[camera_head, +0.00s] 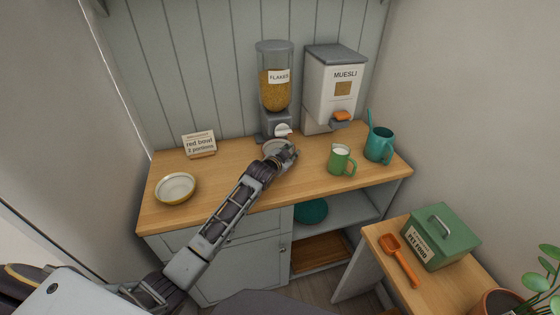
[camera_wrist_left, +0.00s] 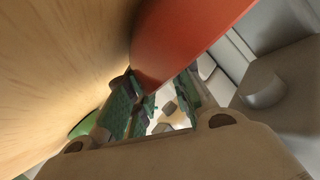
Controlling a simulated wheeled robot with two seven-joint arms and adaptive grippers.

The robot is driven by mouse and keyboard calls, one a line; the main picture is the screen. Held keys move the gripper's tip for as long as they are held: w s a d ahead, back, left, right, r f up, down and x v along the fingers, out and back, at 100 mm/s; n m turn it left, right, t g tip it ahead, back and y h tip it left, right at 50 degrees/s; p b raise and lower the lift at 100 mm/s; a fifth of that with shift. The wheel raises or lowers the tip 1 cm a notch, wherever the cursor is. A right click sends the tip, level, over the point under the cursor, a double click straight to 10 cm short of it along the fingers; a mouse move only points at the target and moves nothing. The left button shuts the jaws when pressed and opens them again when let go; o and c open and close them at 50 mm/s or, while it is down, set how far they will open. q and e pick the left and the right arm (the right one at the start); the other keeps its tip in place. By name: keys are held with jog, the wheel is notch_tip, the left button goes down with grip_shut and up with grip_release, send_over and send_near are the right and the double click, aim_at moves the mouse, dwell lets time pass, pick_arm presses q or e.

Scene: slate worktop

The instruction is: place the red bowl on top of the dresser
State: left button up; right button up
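The red bowl (camera_wrist_left: 180,40) fills the upper middle of the left wrist view, very close to the fingers. In the head view a pale-lined bowl (camera_head: 275,146) stands below the flakes dispenser, partly hidden by my left gripper (camera_head: 284,156); its outside colour is hard to see there. In the wrist view the left gripper (camera_wrist_left: 158,105) has its green-padded fingers apart, with a gap between them, at the bowl's side. Whether they touch it is unclear. The wooden dresser top (camera_head: 235,178) lies under the bowl. My right gripper is not in view.
A flakes dispenser (camera_head: 275,90) and muesli dispenser (camera_head: 333,90) stand at the back. A yellow-rimmed bowl (camera_head: 175,188) and "red bowl 2 portions" card (camera_head: 199,144) are left. A pet food box (camera_head: 440,237) stands lower right.

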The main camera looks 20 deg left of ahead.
pick_arm(q)
jog(key=shift+s+a+r, duration=0.1)
jog(key=shift+s+r, duration=0.05)
jog(key=shift+s, duration=0.45)
jog(key=shift+s+a+r, duration=0.1)
jog(key=shift+s+r, duration=0.05)
jog(key=shift+s, duration=0.25)
jog(key=shift+v, duration=4.45)
jog(key=shift+s+r, duration=0.15)
jog(key=shift+s, duration=0.05)
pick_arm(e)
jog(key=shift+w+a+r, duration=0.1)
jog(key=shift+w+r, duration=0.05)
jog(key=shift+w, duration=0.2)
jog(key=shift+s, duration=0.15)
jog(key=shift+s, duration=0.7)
